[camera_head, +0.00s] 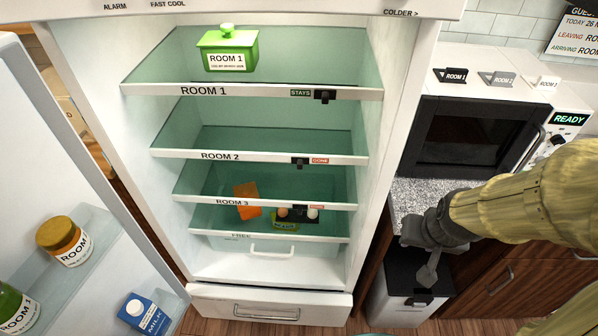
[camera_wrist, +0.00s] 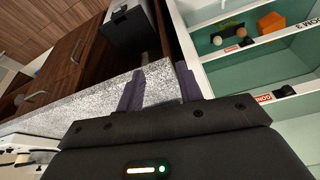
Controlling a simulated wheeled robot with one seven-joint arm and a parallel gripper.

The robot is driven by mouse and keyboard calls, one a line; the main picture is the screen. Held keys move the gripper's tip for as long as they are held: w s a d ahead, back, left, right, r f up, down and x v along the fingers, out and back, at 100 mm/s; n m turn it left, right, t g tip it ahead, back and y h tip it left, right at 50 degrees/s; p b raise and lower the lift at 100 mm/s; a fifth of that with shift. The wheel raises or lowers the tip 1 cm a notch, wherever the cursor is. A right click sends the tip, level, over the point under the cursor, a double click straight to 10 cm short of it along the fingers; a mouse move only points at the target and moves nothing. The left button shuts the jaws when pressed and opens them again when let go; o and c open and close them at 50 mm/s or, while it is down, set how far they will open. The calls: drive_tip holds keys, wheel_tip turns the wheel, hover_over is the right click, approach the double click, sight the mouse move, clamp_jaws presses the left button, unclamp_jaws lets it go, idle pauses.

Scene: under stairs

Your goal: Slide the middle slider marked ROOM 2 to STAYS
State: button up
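The ROOM 2 slider is a small black block (camera_head: 300,163) on the front edge of the ROOM 2 shelf (camera_head: 225,156). It sits at the left of its track, with the red GONE label (camera_head: 320,161) showing to its right; no STAYS label shows there. My gripper (camera_head: 430,272) is right of the open fridge, by the counter. In the wrist view its two fingers (camera_wrist: 160,90) are apart with nothing between them.
The ROOM 1 slider (camera_head: 324,96) is at the right, showing green STAYS (camera_head: 300,93). The ROOM 3 slider (camera_head: 297,207) shows red GONE. The fridge door (camera_head: 60,140) stands open at left. A microwave (camera_head: 470,135), granite counter (camera_head: 425,193) and bin (camera_head: 395,305) are at right.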

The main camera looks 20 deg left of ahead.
drive_tip(key=w+a+f+n+t+y+b, duration=0.1)
drive_tip(key=w+a+f+t+y+b, duration=0.25)
drive_tip(key=a, duration=0.65)
drive_tip(key=w+a+f+n+t+b, duration=0.2)
drive_tip(key=w+a+t+b, duration=0.15)
drive_tip(key=a+b, duration=0.45)
drive_tip(key=s+a+r+m+t+b, duration=0.1)
drive_tip(key=s+a+t+b, duration=0.5)
drive_tip(key=s+a+b, duration=0.1)
drive_tip(key=shift+s+a+t+b, duration=0.2)
drive_tip(key=shift+a+t+b, duration=0.1)
drive_tip(key=shift+a+b, duration=0.3)
drive_tip(key=shift+w+a+r+p, duration=0.1)
drive_tip(key=shift+r+p, duration=0.1)
drive_tip(key=shift+p, duration=0.15)
drive_tip(key=p+x, duration=0.2)
drive_tip(key=p, duration=0.4)
drive_tip(key=shift+w+r, duration=0.15)
drive_tip(key=shift+w, duration=0.1)
drive_tip(key=shift+w+a+p, duration=0.1)
drive_tip(key=shift+w+p, duration=0.05)
drive_tip(key=shift+p, duration=0.65)
